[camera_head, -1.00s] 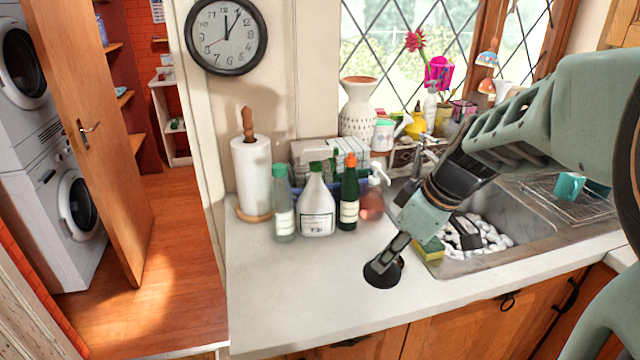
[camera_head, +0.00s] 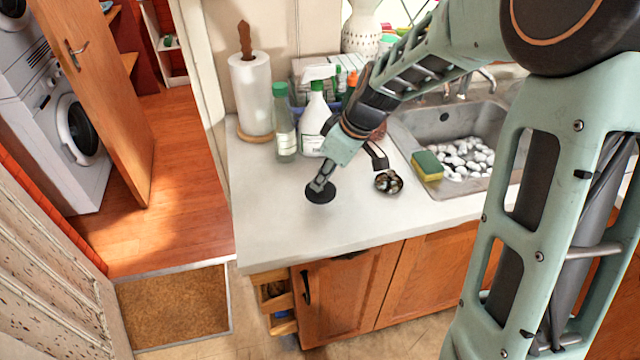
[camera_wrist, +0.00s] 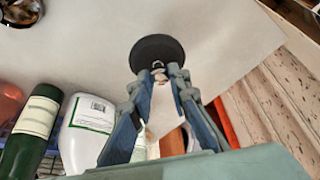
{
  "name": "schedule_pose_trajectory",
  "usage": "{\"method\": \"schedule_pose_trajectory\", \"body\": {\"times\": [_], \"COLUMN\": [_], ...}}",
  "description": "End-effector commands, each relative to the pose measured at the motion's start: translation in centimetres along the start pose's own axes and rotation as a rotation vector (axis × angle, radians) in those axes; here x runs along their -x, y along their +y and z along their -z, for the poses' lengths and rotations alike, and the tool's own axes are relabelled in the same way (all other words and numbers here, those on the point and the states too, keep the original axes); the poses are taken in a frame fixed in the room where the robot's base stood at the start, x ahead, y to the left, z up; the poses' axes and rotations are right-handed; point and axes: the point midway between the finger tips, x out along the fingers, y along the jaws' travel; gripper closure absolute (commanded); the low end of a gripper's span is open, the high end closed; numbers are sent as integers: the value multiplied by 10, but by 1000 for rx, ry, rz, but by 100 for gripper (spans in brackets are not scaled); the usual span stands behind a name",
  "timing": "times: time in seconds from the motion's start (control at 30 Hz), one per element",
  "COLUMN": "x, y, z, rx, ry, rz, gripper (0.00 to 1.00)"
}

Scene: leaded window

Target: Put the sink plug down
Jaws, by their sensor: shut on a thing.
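The sink plug (camera_head: 320,194) is a flat black disc over the white worktop, left of the sink. In the wrist view the plug (camera_wrist: 158,48) shows just past my fingertips, with a small metal ring on it. My gripper (camera_head: 325,180) points down at the plug. In the wrist view my gripper (camera_wrist: 160,76) is shut on the plug by its ring. The plug looks level and close to the worktop; I cannot tell whether it touches. The sink (camera_head: 440,125) lies to the right with pale pebbles in it.
A dark-handled ladle or strainer (camera_head: 388,182) lies right of the plug, and a yellow-green sponge (camera_head: 427,166) sits at the sink's edge. Bottles (camera_head: 284,130) and a paper roll (camera_head: 252,95) stand behind. The worktop (camera_head: 270,215) is clear to the left and front.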

Motion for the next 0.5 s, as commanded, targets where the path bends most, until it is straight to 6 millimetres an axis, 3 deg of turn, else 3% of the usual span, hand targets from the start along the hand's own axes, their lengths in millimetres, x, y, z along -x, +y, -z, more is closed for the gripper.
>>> {"method": "schedule_pose_trajectory", "body": {"times": [0.23,0.5], "x": [-33,-39], "y": [-1,-1], "z": [-6,-8], "rx": [-2,0], "ry": [-1,0], "rz": [4,0], "gripper": [100,100]}}
